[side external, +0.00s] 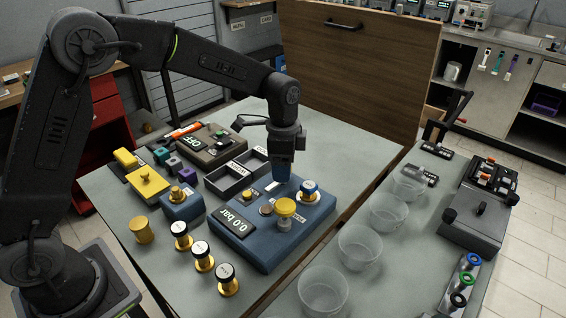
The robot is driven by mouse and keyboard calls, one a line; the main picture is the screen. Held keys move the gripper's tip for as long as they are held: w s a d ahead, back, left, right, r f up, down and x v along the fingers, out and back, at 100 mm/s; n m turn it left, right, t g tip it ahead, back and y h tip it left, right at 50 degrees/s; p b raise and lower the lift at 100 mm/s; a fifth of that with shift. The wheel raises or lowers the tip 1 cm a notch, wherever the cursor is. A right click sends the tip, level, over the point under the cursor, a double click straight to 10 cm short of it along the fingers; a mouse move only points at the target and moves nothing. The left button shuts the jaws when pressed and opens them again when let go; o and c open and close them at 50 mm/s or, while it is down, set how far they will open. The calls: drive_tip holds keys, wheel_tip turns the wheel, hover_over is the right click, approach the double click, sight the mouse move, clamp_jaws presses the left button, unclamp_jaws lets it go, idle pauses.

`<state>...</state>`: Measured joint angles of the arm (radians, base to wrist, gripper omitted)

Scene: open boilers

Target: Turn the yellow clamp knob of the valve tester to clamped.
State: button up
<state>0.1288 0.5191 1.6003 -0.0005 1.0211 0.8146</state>
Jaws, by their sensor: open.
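The valve tester (262,256) is a blue box on the grey table, with a display (236,221) reading 0.0 bar. Its yellow clamp knob (286,207) stands upright on the top, toward the right front. The knob's pointer and markings are too small to read.
A divided black tray (236,178) lies behind the tester. Clear cups (360,246) line the bench on the right.

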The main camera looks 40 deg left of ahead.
drive_tip(key=shift+c, duration=0.2)
drive_tip(key=c, duration=0.9)
drive_tip(key=shift+n, duration=0.3)
drive_tip(key=n, duration=0.3)
drive_tip(key=shift+n, duration=0.3)
drive_tip(key=n, duration=1.3)
drive_tip(key=shift+d+n, duration=0.1)
drive_tip(key=shift+n, duration=0.2)
